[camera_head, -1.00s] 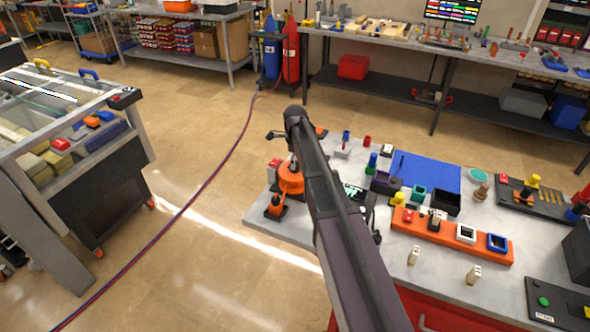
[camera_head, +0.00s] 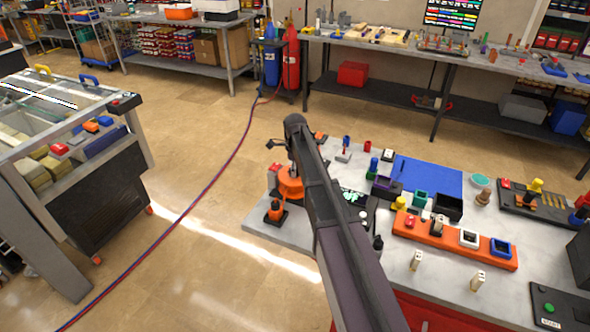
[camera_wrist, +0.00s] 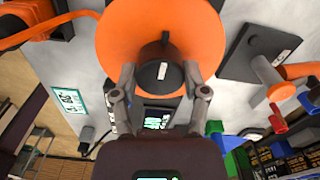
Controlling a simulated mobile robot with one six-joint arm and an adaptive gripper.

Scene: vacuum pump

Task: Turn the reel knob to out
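The orange reel (camera_wrist: 160,30) fills the upper middle of the wrist view. Its black knob (camera_wrist: 150,78), with a white mark, points toward the wrist camera. My gripper (camera_wrist: 160,76) is open, with one fingertip on each side of the knob. A narrow gap seems to show beside the knob, but contact is hard to judge. In the head view the reel (camera_head: 290,184) stands at the bench's left end, partly behind my arm. The knob and fingertips cannot be made out there. I cannot read an "out" label.
A small label or screen (camera_wrist: 70,101) lies left of the reel in the wrist view. In the head view, an orange rack (camera_head: 455,240) and a blue mat (camera_head: 428,175) lie right of my arm.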

